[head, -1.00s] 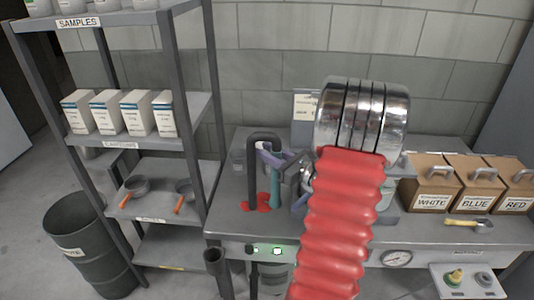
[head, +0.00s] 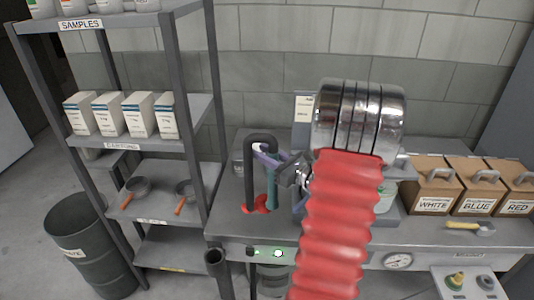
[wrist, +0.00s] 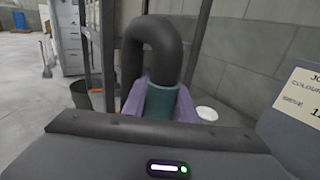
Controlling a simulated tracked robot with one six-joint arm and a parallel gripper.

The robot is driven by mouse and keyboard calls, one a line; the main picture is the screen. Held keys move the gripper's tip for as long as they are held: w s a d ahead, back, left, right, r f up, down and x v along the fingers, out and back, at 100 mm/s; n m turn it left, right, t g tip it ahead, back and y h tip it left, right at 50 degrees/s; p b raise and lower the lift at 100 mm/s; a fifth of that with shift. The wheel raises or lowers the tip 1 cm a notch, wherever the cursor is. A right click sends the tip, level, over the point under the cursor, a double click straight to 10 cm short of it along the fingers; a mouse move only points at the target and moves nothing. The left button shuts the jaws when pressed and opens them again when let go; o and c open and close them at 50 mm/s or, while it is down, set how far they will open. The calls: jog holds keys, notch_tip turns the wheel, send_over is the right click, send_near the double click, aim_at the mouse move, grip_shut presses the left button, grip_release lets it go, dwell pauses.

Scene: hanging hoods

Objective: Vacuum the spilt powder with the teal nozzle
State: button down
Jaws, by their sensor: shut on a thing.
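My gripper (head: 267,156), with purple fingers, is shut on the teal nozzle (head: 271,188) above the grey bench. In the wrist view the fingers stand on both sides of the teal nozzle (wrist: 162,102). A black hose (head: 250,180) arches over from the nozzle and runs down to the bench; it also shows in the wrist view (wrist: 155,38). The nozzle points down, its lower end at the red powder (head: 259,204). Only a small patch of powder shows around the hose and nozzle. Whether the nozzle touches the bench cannot be told.
My red ribbed arm sleeve hides the bench's middle. Boxes marked WHITE (head: 433,205), BLUE (head: 476,208) and RED (head: 517,208) stand at right. A yellow-handled tool (head: 466,226) lies before them. A shelf rack (head: 185,100) and dark bin (head: 90,245) stand at left.

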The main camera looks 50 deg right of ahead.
jog(key=w+a, duration=0.4)
jog(key=w, duration=0.2)
jog(key=shift+a, duration=0.4)
dwell(1.1)
jog(key=shift+d, duration=0.15)
dwell(0.5)
jog(key=d, duration=0.6)
jog(key=shift+s, duration=0.35)
dwell(0.8)
jog(key=shift+d, duration=0.1)
dwell(0.8)
notch_tip(320, 180, up, 7)
dwell(0.9)
dwell(0.9)
